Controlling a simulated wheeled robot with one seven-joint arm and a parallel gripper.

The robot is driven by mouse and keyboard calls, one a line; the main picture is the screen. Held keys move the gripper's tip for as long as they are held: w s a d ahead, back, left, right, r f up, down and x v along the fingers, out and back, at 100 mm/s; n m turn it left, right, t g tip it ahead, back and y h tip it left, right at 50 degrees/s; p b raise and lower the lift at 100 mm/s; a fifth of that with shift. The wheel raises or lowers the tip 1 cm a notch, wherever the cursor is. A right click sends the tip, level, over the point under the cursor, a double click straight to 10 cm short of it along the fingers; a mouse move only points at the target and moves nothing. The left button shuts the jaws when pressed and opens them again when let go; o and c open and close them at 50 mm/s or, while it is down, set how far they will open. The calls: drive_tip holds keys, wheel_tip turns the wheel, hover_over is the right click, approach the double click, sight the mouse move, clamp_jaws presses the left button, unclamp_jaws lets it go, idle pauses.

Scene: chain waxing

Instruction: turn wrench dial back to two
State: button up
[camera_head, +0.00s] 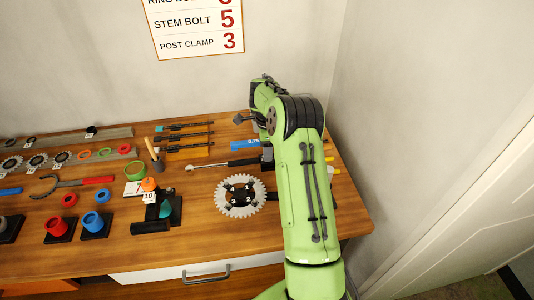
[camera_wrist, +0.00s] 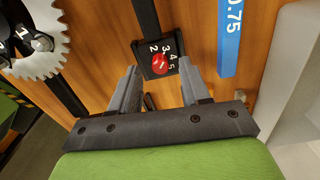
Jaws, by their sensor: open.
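The wrench dial (camera_wrist: 158,64) is a small red round knob with a pale mark, on a black block marked 2, 3, 4 and 5. The mark is too small to read surely against the numbers. The wrench's dark shaft (camera_wrist: 147,18) runs from the block to the top edge of the wrist view. My gripper (camera_wrist: 158,68) is open, with one finger on either side of the dial block. I see no clear contact. The head view does not show its fingers clearly.
A blue tool marked 0.75 (camera_wrist: 230,38) lies close to the right of my gripper. A silver chainring (camera_head: 241,196) lies on the bench (camera_head: 195,215) left of my arm. Black hex tools (camera_head: 182,139) lie behind. A wall stands close on the right.

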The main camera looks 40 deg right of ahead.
drive_tip(key=shift+f, duration=0.8)
drive_tip(key=shift+c, duration=0.5)
clamp_jaws()
drive_tip(key=shift+r+n, duration=0.1)
drive_tip(key=shift+n, duration=0.2)
drive_tip(key=n, duration=0.9)
drive_tip(key=shift+p, duration=0.35)
drive_tip(key=shift+n, duration=0.3)
